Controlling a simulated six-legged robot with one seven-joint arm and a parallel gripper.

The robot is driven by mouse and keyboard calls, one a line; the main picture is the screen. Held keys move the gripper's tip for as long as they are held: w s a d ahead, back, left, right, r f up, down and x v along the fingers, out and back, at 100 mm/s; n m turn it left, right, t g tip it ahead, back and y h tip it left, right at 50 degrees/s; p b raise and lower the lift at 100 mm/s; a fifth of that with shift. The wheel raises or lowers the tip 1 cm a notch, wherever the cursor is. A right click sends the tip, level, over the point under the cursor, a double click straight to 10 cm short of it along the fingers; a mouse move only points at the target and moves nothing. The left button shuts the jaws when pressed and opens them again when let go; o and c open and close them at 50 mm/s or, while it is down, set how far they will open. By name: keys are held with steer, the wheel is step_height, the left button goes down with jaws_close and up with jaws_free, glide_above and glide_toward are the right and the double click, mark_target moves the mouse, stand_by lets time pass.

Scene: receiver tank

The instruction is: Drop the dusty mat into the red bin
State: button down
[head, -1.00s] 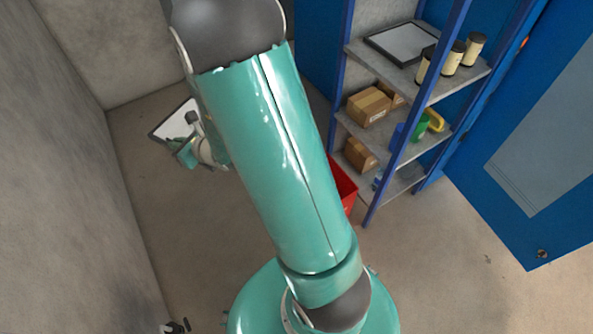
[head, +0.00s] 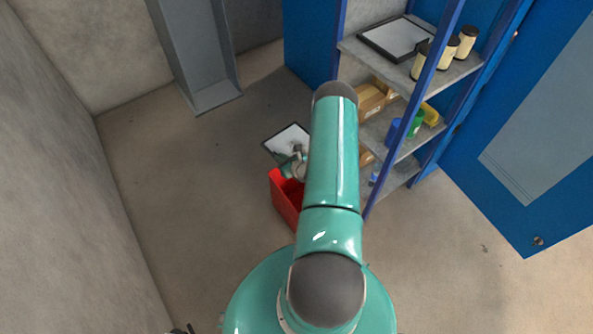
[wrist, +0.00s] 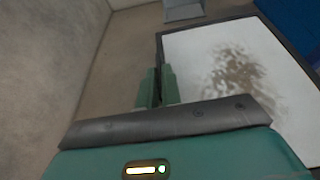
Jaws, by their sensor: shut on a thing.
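The dusty mat (head: 284,140) is a white sheet with a dark border. In the wrist view the mat (wrist: 230,70) shows a brown dust smudge and fills the right side. My gripper (wrist: 157,88) is shut on the mat's dark left edge. In the head view my gripper (head: 292,158) is partly hidden by my arm. The red bin (head: 283,203) stands on the floor, partly covered by my arm. The mat appears at the bin's far side in the picture; I cannot tell its height above the bin.
A blue-framed shelf unit (head: 440,75) stands to the right, with a similar dark-bordered mat (head: 398,38), canisters (head: 447,52) and boxes (head: 370,100). A blue door (head: 530,150) is at far right. A grey column (head: 195,55) stands behind. The floor at left is clear.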

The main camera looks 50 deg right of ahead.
steer(key=s+d+f+m+h, duration=0.1)
steer(key=s+d+f, duration=0.2)
steer(key=s+f, duration=0.3)
step_height(320, 180, down, 16)
steer(key=shift+w, duration=0.35)
stand_by(0.4)
steer(key=c, duration=1.5)
jaws_free()
steer(key=shift+f, duration=0.1)
step_height(320, 180, up, 10)
